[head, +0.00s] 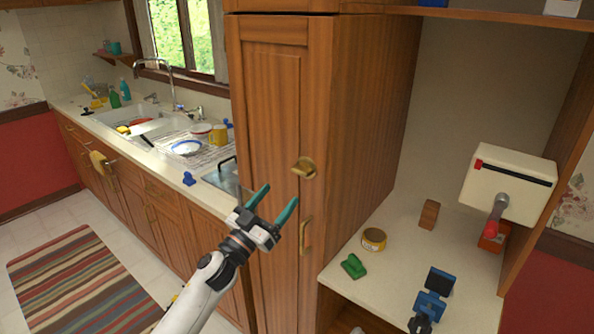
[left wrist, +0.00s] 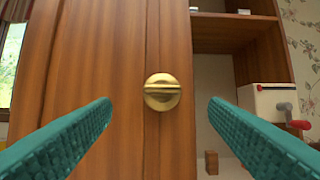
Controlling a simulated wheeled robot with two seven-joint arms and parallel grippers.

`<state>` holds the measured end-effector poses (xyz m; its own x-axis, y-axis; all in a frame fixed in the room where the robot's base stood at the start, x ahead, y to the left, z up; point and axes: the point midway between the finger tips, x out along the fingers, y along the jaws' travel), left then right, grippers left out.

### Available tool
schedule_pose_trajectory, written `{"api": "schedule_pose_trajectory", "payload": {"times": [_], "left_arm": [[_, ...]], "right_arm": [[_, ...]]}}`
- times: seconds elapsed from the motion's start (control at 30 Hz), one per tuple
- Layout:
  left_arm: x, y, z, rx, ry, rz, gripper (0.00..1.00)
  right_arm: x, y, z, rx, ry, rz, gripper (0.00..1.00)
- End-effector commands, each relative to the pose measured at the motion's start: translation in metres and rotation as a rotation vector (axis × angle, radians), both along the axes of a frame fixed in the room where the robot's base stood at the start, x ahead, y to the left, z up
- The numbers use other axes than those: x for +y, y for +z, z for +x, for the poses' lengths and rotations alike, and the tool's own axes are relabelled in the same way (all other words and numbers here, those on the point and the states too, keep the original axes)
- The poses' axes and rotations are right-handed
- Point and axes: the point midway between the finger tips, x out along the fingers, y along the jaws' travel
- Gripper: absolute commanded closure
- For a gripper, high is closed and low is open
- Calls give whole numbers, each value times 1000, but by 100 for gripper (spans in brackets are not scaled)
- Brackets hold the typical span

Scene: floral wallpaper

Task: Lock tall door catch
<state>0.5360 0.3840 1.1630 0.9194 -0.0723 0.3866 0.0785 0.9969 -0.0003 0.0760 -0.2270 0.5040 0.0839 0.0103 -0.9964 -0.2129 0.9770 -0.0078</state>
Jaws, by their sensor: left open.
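The tall wooden door (head: 272,130) is shut in its cabinet, left of the counter nook. Its brass catch (head: 304,168) is a round knob with a raised bar, near the door's right edge. In the left wrist view the catch (left wrist: 162,92) is straight ahead, its bar lying about level. My left gripper (head: 272,203) is open and empty, below and left of the catch in the head view. Its teal fingers stand on either side of the catch in the left wrist view, apart from it.
A brass pull handle (head: 305,236) is on the door below the catch. The sink counter is at left.

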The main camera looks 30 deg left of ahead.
Motion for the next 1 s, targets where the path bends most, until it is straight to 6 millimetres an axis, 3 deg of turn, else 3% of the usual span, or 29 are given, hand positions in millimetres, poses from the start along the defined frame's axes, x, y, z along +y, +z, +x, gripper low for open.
{"api": "schedule_pose_trajectory", "payload": {"times": [0.03, 0.2, 0.4, 0.83, 1.0], "left_arm": [[-1, 10, 11, -3, -1, -2, 31], [-3, 22, 42, -2, 1, -1, 31], [-5, 29, 67, 0, 1, -4, 31], [-6, 31, 76, 2, 1, -1, 31], [-6, 31, 76, 2, 0, -2, 59]], "right_arm": [[2, 7, -1, 2, 0, 3, 82], [0, 18, 1, 0, 2, 0, 82], [-7, 24, 7, -9, 1, -9, 82], [-10, 25, 8, -11, -1, -12, 82], [-9, 25, 8, -12, -1, -12, 82]]}}
